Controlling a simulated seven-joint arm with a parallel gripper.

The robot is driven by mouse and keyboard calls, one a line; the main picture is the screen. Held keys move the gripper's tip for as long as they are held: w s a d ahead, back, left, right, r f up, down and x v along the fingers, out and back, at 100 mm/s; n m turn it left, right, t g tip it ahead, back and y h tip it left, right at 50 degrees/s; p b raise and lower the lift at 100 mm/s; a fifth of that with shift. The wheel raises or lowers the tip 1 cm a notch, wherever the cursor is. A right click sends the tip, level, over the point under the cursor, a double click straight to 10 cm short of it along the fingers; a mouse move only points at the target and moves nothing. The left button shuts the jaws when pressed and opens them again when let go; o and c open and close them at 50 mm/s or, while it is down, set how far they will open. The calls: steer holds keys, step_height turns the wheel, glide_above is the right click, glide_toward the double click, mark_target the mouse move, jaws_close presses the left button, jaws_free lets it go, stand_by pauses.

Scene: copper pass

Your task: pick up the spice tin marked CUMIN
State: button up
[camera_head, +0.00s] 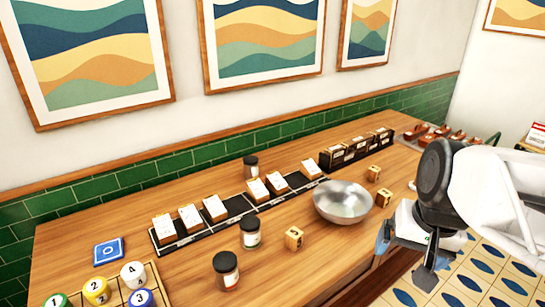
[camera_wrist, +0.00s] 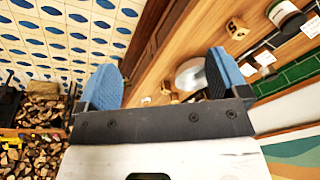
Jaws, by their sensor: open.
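Three dark-lidded spice tins stand on the wooden counter in the head view: one at the back (camera_head: 250,168), one in the middle (camera_head: 250,233) and one at the front (camera_head: 226,271). Their labels are too small to read, so I cannot tell which is marked CUMIN. A tin with a pale label (camera_wrist: 286,16) also shows at the top right of the wrist view. My gripper (camera_wrist: 163,80) is open and empty, with its two blue fingers apart. In the head view it hangs off the counter's right front edge, well right of the tins.
A steel bowl (camera_head: 343,202) stands between the tins and my gripper. Small wooden number blocks (camera_head: 293,238) sit around it. A black rack with cards (camera_head: 178,230) runs behind. Numbered pots (camera_head: 97,290) and a blue card (camera_head: 109,251) are at left.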

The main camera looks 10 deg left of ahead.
steer(key=w+a+m+g+y, duration=0.1)
steer(key=w+a+m+y, duration=0.1)
steer(key=w+a, duration=0.6)
steer(key=w+a+f+m+g+y, duration=0.1)
steer(key=w+a+m+y, duration=0.15)
steer(key=w, duration=0.95)
steer(key=w+a+m+g+y, duration=0.1)
steer(key=w+a+m+y, duration=0.15)
steer(key=w+a, duration=0.55)
steer(key=m+y, duration=0.5)
steer(key=m, duration=0.3)
glide_toward(251, 162)
steer(key=shift+w+a+f+g, duration=0.3)
steer(key=shift+w+a+f, duration=0.8)
steer(key=shift+w+f, duration=0.1)
steer(key=shift+w+a+f+y, duration=0.2)
steer(key=shift+y, duration=0.1)
steer(key=shift+x, duration=1.25)
steer(key=shift+f, duration=0.1)
steer(key=shift+x, duration=2.6)
